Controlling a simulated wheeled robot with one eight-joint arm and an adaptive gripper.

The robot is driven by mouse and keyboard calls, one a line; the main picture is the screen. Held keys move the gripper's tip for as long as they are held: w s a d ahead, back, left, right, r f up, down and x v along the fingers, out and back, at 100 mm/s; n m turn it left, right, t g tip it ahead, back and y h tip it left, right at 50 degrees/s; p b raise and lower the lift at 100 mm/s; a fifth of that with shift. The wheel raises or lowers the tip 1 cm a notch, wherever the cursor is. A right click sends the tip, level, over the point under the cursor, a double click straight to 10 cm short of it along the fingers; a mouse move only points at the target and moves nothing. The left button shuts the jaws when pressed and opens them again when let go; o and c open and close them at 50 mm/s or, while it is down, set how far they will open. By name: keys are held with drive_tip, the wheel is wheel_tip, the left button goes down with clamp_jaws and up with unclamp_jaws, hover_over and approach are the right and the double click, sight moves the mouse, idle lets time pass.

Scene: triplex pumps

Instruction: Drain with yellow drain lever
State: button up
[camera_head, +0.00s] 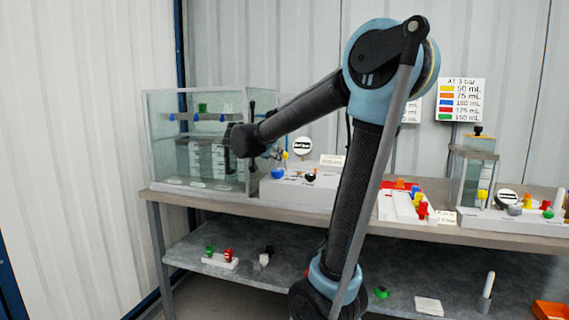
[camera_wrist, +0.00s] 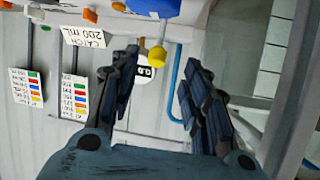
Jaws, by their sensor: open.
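A yellow knob (camera_wrist: 156,56), which looks like the yellow drain lever, shows in the wrist view below a blue part. My gripper (camera_wrist: 160,72) is open and empty, with the knob lying between its fingertips in the picture. I cannot tell how far beyond the tips it is, and I see no contact. In the head view a small yellow knob (camera_head: 285,155) stands by the white pump base, just right of my wrist. My gripper (camera_head: 238,138) is in front of the right part of a clear tank (camera_head: 165,135), its fingers partly hidden.
The white pump base (camera_head: 295,192) carries a blue knob (camera_head: 277,173) and a black knob (camera_head: 310,177). A "CATCH 200 mL" sign (camera_wrist: 84,37) and a blue tube (camera_wrist: 173,85) are close by. Another pump unit (camera_head: 510,220) stands right. A lower shelf (camera_head: 300,250) holds small parts.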

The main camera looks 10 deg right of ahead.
sight(285, 159)
drive_tip(key=x, duration=1.2)
drive_tip(key=shift+d+f, duration=0.1)
drive_tip(key=shift+d, duration=0.05)
clamp_jaws()
